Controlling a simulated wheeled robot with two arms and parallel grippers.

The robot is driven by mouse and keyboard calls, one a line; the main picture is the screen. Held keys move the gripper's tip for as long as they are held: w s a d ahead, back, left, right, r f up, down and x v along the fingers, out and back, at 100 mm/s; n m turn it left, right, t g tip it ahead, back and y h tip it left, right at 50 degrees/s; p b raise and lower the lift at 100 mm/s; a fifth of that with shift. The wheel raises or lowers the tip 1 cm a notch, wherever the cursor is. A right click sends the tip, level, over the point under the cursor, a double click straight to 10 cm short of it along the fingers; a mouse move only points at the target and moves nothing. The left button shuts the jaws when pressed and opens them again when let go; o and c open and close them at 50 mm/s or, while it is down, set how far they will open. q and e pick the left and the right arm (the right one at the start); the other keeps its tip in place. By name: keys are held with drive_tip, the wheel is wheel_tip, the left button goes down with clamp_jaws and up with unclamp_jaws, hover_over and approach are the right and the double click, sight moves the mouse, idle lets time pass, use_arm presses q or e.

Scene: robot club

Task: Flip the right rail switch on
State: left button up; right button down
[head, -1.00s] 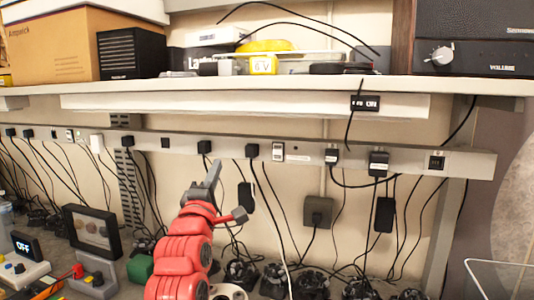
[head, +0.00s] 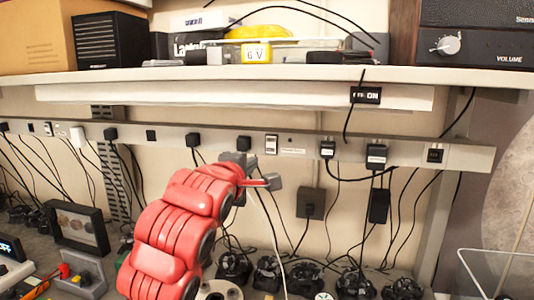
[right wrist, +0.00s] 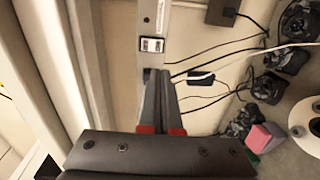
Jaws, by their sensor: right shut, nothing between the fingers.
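The right rail switch (head: 271,144) is a small white plate with dark parts on the grey power rail (head: 212,141). It also shows in the right wrist view (right wrist: 151,45), just beyond the fingertips. I cannot tell its on or off position. My right gripper (head: 243,160), at the end of the red arm, is shut and empty. Its tips are just below and left of the switch, close to the rail, and look apart from the switch. In the right wrist view the closed fingers (right wrist: 158,78) point at the rail. My left gripper is out of view.
Black plugs with hanging cables line the rail, one plug (head: 244,143) just left of the switch. A shelf (head: 300,76) with a light bar runs above. A grey wall box (head: 310,203) is below right. Several dark coiled items lie on the bench.

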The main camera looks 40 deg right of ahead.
sight(270, 152)
drive_tip(key=p+x, duration=0.7)
drive_tip(key=x, duration=0.6)
drive_tip(key=shift+s+r, duration=0.1)
drive_tip(key=shift+w+d, duration=0.2)
drive_tip(key=shift+d+f+b, duration=0.1)
drive_tip(key=shift+f+b, duration=0.4)
drive_tip(key=shift+b, duration=0.3)
drive_tip(key=shift+w+r+h, duration=0.15)
drive_tip(key=shift+r+h, duration=0.15)
